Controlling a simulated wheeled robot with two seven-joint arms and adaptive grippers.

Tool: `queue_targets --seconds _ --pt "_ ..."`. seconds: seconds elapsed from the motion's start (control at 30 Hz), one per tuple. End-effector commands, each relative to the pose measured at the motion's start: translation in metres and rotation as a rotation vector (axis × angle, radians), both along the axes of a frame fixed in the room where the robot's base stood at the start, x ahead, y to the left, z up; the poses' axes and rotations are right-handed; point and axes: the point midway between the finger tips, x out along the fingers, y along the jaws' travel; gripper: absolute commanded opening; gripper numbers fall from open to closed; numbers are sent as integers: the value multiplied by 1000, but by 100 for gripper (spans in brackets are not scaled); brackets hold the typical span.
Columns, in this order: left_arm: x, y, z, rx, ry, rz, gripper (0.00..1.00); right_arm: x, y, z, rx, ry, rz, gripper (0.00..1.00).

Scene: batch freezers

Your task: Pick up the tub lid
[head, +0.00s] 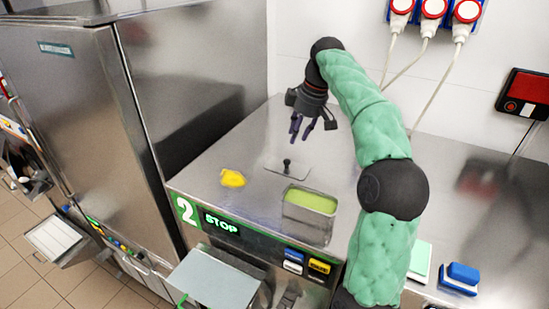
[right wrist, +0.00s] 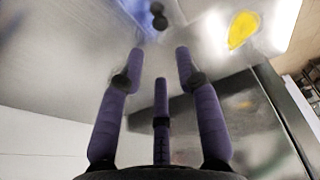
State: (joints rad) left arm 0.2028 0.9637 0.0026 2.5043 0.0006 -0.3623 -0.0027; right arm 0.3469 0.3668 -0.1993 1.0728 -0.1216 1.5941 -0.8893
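The tub lid (head: 285,168) is a flat metal plate with a black upright knob, lying on the steel counter behind and left of the open metal tub (head: 310,212). The tub holds something pale green. My right gripper (head: 302,129) hangs above and behind the lid, fingers pointing down, clear of it. In the right wrist view its purple fingers (right wrist: 160,75) are spread with nothing between them, and the lid's dark knob (right wrist: 158,14) shows beyond the fingertips near the top edge. My left gripper is not in view.
A yellow item (head: 232,178) lies left of the lid near the counter's front edge. A tall steel cabinet (head: 75,110) stands at the left. A blue-and-white item (head: 459,279) sits at the right. Plugs with cables (head: 432,10) hang on the wall. Counter right of my arm is mostly clear.

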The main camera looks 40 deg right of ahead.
Motion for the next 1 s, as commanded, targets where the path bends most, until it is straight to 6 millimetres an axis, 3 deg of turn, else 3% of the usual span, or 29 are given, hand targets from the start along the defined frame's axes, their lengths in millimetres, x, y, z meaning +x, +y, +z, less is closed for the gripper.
queue_targets --seconds 0.3,0.57,0.83,1.0 --pt "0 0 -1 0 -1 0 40 10 6 -43 2 4 1 34" --pt "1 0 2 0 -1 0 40 13 9 -59 2 6 1 34" --pt "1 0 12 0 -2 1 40 21 15 -92 2 7 0 34" --pt "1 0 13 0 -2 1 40 23 16 -102 1 4 0 34"
